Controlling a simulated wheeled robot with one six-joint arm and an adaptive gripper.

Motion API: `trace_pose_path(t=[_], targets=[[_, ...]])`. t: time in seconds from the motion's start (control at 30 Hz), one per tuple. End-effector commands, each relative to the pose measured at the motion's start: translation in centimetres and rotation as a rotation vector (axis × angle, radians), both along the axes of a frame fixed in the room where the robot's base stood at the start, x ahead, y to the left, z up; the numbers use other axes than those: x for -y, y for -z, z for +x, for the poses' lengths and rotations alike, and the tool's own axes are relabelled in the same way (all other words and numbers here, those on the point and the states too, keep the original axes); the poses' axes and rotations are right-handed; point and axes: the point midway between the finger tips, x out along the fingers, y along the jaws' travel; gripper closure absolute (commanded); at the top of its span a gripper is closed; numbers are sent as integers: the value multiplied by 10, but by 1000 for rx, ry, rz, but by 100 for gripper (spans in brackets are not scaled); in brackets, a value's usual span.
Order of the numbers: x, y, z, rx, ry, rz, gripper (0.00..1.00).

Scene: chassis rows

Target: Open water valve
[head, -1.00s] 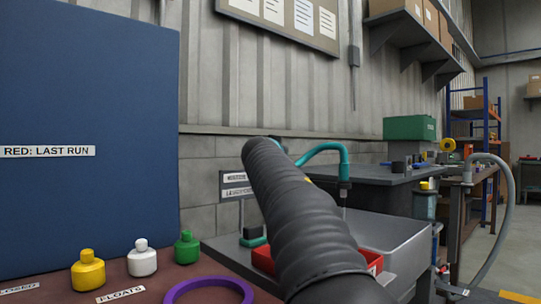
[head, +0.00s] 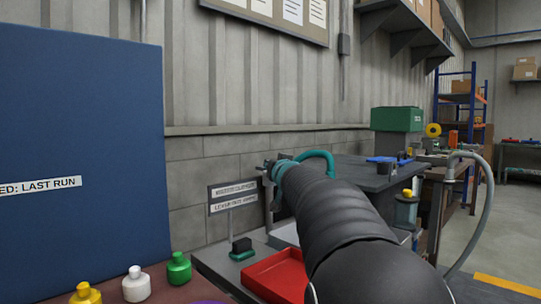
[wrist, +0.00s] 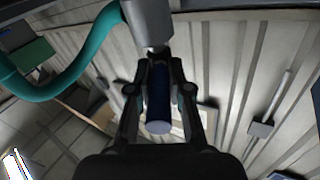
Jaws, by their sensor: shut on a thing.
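In the wrist view, a dark blue cylindrical handle (wrist: 158,100) hangs below a grey block (wrist: 150,22). A thick teal curved pipe (wrist: 75,75) runs beside the block. My gripper (wrist: 159,88) has one finger on each side of the blue handle and is shut on it. In the head view, my gripper (head: 272,168) is small, at the far end of my arm beside the teal pipe (head: 322,156). My arm hides the handle and most of the tap there. How far the valve is turned cannot be told.
A red tray (head: 275,278) lies below my arm, with a small sign (head: 233,198) behind it. White (head: 136,286), yellow (head: 86,293) and green (head: 179,268) bottles stand before a blue panel (head: 80,150). A grey hose (head: 488,210) arches at right.

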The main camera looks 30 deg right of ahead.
Motion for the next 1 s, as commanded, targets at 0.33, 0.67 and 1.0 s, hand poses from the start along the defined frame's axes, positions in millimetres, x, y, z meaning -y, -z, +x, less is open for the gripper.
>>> trace_pose_path(t=[0.33,0.67,1.0], targets=[[1,-5,-2,3,-79,-1,100],[2,-2,-3,-7,-97,3,100],[1,0,-3,-10,-98,3,67]])
